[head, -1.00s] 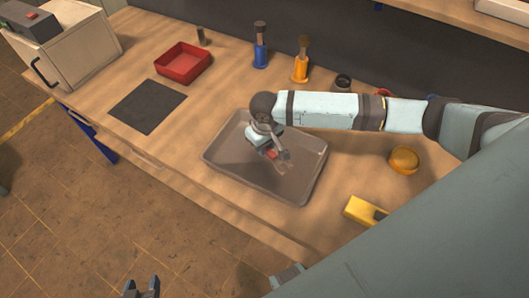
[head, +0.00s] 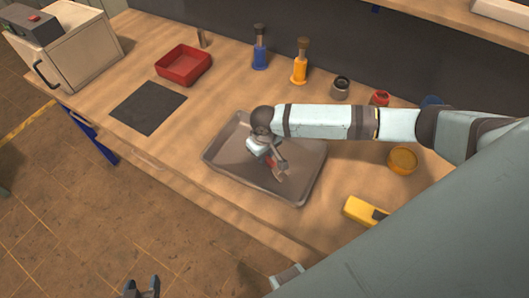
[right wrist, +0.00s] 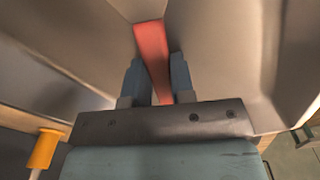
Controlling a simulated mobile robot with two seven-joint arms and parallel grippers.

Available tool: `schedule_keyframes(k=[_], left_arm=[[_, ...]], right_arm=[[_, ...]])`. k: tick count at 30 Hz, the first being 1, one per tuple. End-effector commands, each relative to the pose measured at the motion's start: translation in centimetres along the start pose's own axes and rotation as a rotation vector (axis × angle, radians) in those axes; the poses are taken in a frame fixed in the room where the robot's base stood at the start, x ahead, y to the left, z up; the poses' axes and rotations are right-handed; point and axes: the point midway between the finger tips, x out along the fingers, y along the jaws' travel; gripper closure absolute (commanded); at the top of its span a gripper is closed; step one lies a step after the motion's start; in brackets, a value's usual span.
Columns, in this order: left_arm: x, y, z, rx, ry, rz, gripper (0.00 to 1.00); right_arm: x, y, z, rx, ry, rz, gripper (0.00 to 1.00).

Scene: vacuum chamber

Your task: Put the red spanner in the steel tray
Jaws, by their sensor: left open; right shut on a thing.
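The steel tray (head: 307,167) is a grey, shallow, rectangular tray in the middle of the workbench in the head view. My right gripper (head: 279,173) is over the tray, low and pointing down. It is shut on the red spanner (right wrist: 151,45), which shows between the fingers (right wrist: 157,80) in the right wrist view. The spanner is mostly hidden by the gripper in the head view. I cannot tell whether it touches the tray floor. My left gripper (head: 142,287) is open and empty at the bottom edge of the head view, in front of the bench.
A red bin (head: 184,66) and a dark mat (head: 148,107) lie to the left. Blue (head: 260,55) and orange (head: 300,70) bottle-like items stand behind. A round yellow-brown container (head: 402,160) and a yellow block (head: 361,209) are right of the tray. A cream box (head: 85,50) stands far left.

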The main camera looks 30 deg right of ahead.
Motion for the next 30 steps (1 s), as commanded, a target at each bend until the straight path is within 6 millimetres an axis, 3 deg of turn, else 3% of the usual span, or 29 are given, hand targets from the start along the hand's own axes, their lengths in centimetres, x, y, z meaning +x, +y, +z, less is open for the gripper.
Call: schedule_keyframes(k=[2,3,6,12,14,24,30], left_arm=[[0.1,0.0,0.2,0.0,0.0,0.0,0.47],[0.1,0.0,0.2,0.0,0.0,0.0,0.47],[0.2,0.0,0.3,-0.001,0.0,0.0,0.47],[0.4,0.0,0.7,-0.001,-0.001,0.0,0.47],[0.5,0.0,0.9,-0.001,-0.002,0.0,0.47],[0.2,0.0,0.4,-0.001,-0.004,-0.001,0.47],[0.1,0.0,0.2,-0.001,-0.003,-0.001,0.47]], right_arm=[[1.2,-0.2,0.7,0.0,-0.015,0.0,1.0],[1.3,-0.2,0.8,0.0,-0.016,0.0,0.75],[1.5,-0.2,0.9,0.0,-0.019,0.0,0.58],[1.0,-0.2,0.8,0.0,-0.017,-0.001,0.57],[0.3,-0.2,0.7,-0.001,-0.015,-0.001,0.51],[-7.8,-0.1,0.3,-0.001,-0.009,-0.001,0.51],[-11.1,-0.1,0.3,0.0,-0.01,-0.001,0.51]])
